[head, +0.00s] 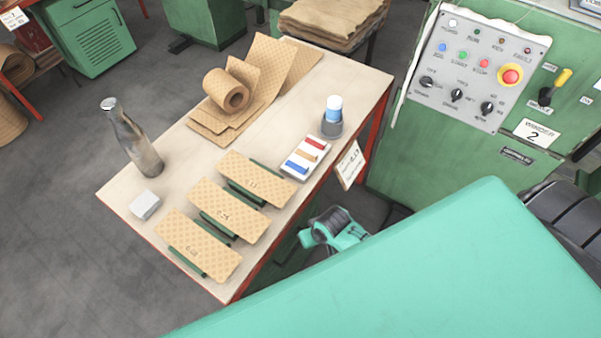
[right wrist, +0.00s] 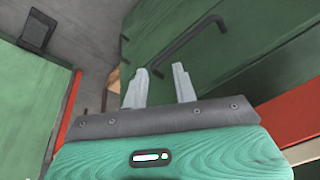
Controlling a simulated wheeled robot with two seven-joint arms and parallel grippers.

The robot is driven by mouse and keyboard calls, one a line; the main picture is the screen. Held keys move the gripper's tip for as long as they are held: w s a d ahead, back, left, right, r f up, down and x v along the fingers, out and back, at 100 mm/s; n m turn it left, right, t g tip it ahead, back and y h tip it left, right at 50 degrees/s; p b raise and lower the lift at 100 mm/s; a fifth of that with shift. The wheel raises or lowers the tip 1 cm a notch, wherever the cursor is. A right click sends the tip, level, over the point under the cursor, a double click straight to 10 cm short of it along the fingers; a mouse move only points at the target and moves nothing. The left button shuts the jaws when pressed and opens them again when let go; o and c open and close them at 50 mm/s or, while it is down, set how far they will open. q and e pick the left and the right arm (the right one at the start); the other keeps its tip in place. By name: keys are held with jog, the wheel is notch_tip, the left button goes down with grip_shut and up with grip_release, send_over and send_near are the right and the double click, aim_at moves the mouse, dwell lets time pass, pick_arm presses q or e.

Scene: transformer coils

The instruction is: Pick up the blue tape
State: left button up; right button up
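A white tray (head: 305,171) on the table holds a red, a tan and a blue strip. The blue tape (head: 296,167) appears to be the strip at its near end. It lies flat, and nothing covers it. In the right wrist view, my right gripper (right wrist: 160,75) has its two grey fingers apart with nothing between them. It faces a green front with a dark handle (right wrist: 190,45). In the head view, my teal and dark wrist shows beside the table's right edge, lower than the tabletop and apart from the tray. My left gripper is not in view.
A green control cabinet (head: 440,170) stands to the right.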

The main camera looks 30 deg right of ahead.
jog(key=w+a+r+y+b, duration=0.1)
jog(key=a+r+b, duration=0.1)
jog(key=r, duration=0.7)
jog(key=w+a+r+b, duration=0.1)
jog(key=a+r, duration=0.1)
jog(key=r, duration=0.6)
notch_tip(320, 180, up, 13)
jog(key=m+g+h, duration=0.2)
jog(key=m+g, duration=0.1)
jog(key=m, duration=0.8)
send_over(308, 168)
jog(key=f, duration=0.8)
jog(key=shift+d+f, duration=0.15)
jog(key=shift+d, duration=0.1)
jog(key=shift+w+a+f+p, duration=0.1)
jog(key=shift+f+p, duration=0.15)
jog(key=shift+f, duration=1.15)
jog(key=shift+a+f+p, duration=0.1)
jog(key=shift+f+p, duration=0.15)
jog(key=shift+f, duration=1.15)
grip_shut()
